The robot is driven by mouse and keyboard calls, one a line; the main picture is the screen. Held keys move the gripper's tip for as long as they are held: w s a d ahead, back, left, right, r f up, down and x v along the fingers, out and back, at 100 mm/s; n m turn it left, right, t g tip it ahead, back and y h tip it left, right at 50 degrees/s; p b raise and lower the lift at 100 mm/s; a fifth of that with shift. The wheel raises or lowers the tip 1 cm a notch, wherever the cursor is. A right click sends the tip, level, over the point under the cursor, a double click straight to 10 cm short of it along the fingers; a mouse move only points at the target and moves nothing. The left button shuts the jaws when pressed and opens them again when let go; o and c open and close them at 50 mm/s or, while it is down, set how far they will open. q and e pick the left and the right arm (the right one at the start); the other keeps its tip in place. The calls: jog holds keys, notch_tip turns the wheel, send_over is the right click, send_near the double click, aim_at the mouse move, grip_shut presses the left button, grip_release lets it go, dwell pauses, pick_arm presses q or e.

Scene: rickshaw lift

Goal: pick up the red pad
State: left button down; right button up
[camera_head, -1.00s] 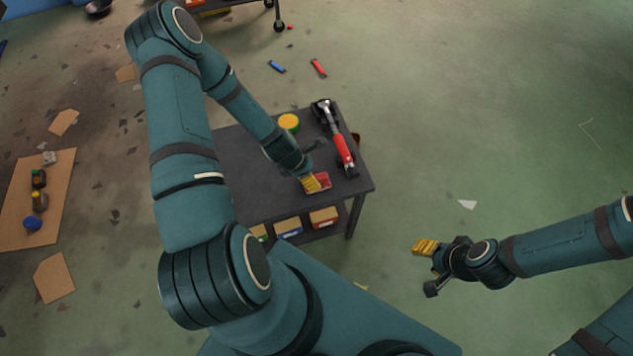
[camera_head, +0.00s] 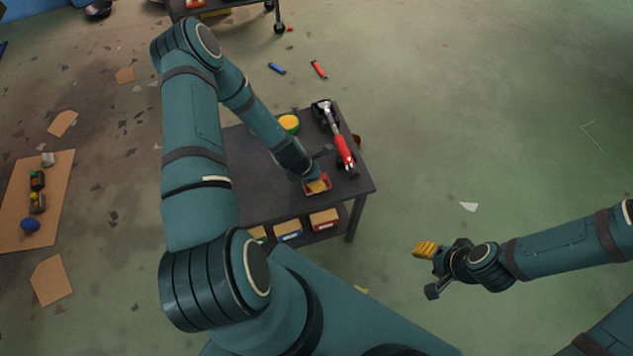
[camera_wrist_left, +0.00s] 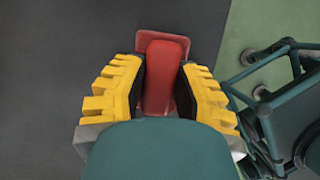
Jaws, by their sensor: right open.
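The red pad (camera_head: 325,188) lies on the dark cart top near its front right part, mostly covered by my left gripper (camera_head: 318,186). In the left wrist view the red pad (camera_wrist_left: 164,78) has a raised red block on a flatter base. The yellow fingers of my left gripper (camera_wrist_left: 160,92) stand on both sides of this block, with dark inner faces close to it. I cannot tell whether they press on it. My right gripper (camera_head: 425,268) is open and empty over the floor, right of the cart.
The dark cart (camera_head: 255,190) carries a red-handled tool (camera_head: 342,145) right of the pad and a yellow-green round tin (camera_head: 289,123) behind it. Small boxes (camera_head: 288,228) sit on its lower shelf. The floor at right is clear apart from scraps.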

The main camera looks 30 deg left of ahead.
dwell(0.3)
pick_arm(q)
notch_tip(320, 180, up, 10)
jog(key=p, duration=0.2)
jog(key=shift+p, duration=0.3)
jog(key=c, duration=1.3)
grip_release()
grip_shut()
